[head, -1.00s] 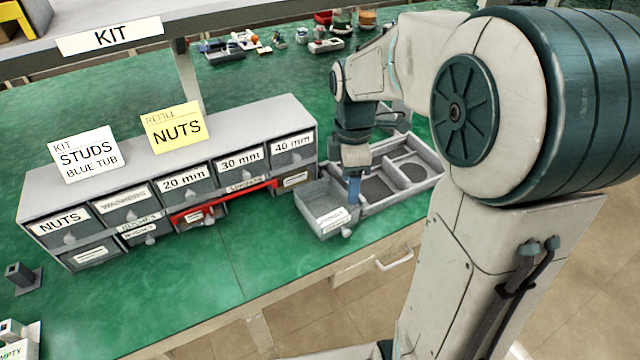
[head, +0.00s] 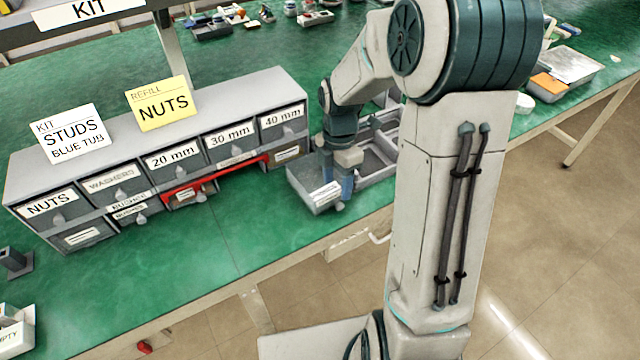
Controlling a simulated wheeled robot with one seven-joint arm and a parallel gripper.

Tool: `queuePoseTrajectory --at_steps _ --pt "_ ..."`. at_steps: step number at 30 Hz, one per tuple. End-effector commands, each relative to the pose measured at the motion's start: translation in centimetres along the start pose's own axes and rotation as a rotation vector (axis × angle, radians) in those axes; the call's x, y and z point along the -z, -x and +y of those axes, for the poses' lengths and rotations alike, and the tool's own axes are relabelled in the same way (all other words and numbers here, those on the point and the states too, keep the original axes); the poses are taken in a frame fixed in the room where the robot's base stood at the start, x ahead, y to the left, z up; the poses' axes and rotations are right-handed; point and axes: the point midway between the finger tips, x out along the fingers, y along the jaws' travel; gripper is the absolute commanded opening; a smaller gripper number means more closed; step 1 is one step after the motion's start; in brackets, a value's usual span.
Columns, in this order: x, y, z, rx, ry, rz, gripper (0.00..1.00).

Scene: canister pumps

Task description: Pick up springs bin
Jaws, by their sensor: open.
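A grey open-topped bin (head: 302,187) sits on the green bench, right of the drawer rack and against the divided grey tray. It looks like the springs bin, but the small print on its white front label cannot be read. My gripper (head: 336,180) points down at the bin's right front part, its blue-grey fingers apart. One finger seems to be inside the bin and the other near its front right corner; contact cannot be told. The gripper hides part of the bin's right side.
The drawer rack (head: 222,117) stands left of the bin, with a red-framed slot (head: 214,180) low in front. The divided grey tray (head: 378,166) adjoins the bin's right side, partly behind my arm. The bench (head: 235,235) in front of the rack is clear.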

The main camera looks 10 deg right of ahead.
Motion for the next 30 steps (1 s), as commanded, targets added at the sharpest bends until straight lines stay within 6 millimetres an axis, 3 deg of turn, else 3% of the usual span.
queuePoseTrajectory --at_steps 10,19,25,30 --pt "0.0 -4.6 -0.3 0.003 0.0 0.001 0.54" --pt "0.0 -5.1 -0.3 0.0 -0.001 0.0 0.54" --pt "0.0 -5.1 -0.3 0.0 0.0 0.0 0.03" --pt "0.0 -5.1 -0.3 0.0 0.0 0.0 0.02"
